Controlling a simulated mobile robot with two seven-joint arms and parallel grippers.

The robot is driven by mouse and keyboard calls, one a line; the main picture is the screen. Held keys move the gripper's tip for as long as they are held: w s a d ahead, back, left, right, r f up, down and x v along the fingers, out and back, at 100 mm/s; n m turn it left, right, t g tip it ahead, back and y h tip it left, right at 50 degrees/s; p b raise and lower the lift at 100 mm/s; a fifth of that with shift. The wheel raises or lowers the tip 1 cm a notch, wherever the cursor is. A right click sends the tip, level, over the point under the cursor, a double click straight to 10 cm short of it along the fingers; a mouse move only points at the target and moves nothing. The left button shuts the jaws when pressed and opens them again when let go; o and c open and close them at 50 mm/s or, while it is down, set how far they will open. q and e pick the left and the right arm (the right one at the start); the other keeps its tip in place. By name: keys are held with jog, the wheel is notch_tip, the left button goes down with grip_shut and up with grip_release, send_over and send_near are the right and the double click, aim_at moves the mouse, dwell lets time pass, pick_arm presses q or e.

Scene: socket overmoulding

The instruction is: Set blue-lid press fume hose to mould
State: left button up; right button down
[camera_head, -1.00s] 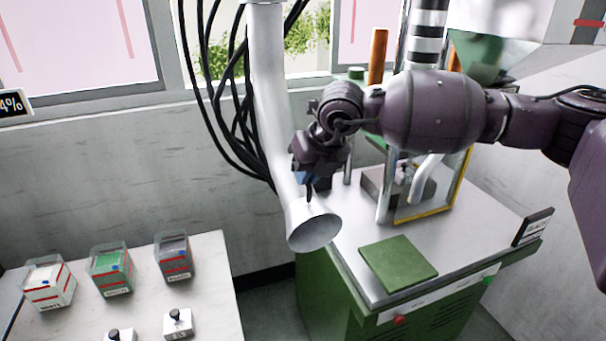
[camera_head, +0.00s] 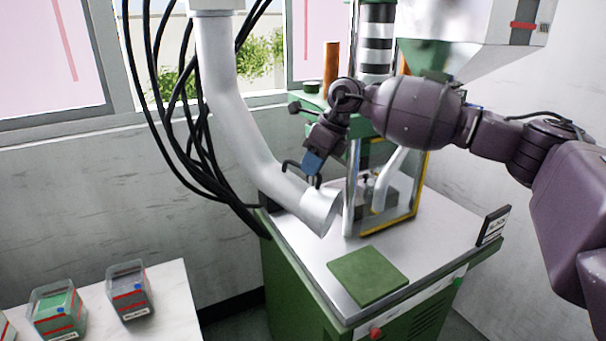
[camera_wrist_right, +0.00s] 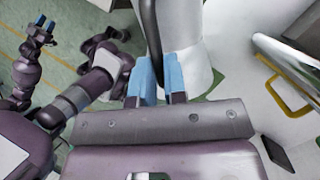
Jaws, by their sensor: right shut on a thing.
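The white fume hose (camera_head: 236,120) hangs from above and bends right to a flared metal hood (camera_head: 321,209) over the press table's left edge. My right gripper (camera_head: 314,172) is shut on the dark handle (camera_head: 288,165) of the hose. In the right wrist view my right gripper (camera_wrist_right: 160,82) has its blue fingers on either side of that dark handle (camera_wrist_right: 151,35). The hood's mouth faces right, towards the grey mould block (camera_head: 399,187) inside the yellow-edged press frame, and a post stands between. My left gripper (camera_wrist_right: 45,23) shows small in the right wrist view, its blue fingertips apart and empty.
A green plate (camera_head: 367,275) lies on the press table (camera_head: 440,225). A curved pipe (camera_head: 388,180) stands right of the post. Black cables (camera_head: 190,150) hang left of the hose. Lidded boxes (camera_head: 130,295) stand on a white table at lower left.

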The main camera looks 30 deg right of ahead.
jog(key=shift+w+d+n, duration=0.3)
jog(key=shift+w+d, duration=0.25)
jog(key=shift+d, duration=0.05)
pick_arm(q)
jog(key=shift+s+f, duration=0.2)
jog(key=shift+f, duration=0.3)
pick_arm(e)
jog(key=shift+d, duration=0.1)
pick_arm(q)
jog(key=shift+s, duration=0.15)
pick_arm(e)
jog(key=shift+r, duration=0.15)
jog(key=c, duration=1.2)
grip_release()
jog(key=shift+w+d, duration=0.1)
jog(key=shift+w, duration=0.05)
jog(key=shift+o, duration=0.2)
pick_arm(q)
jog(key=shift+w+b, duration=0.25)
jog(key=shift+b, duration=0.05)
pick_arm(e)
jog(key=v, duration=0.7)
pick_arm(q)
jog(key=shift+s+f, duration=0.15)
jog(key=shift+s, duration=0.1)
pick_arm(e)
jog(key=shift+d+r, duration=0.1)
jog(key=shift+r, duration=0.05)
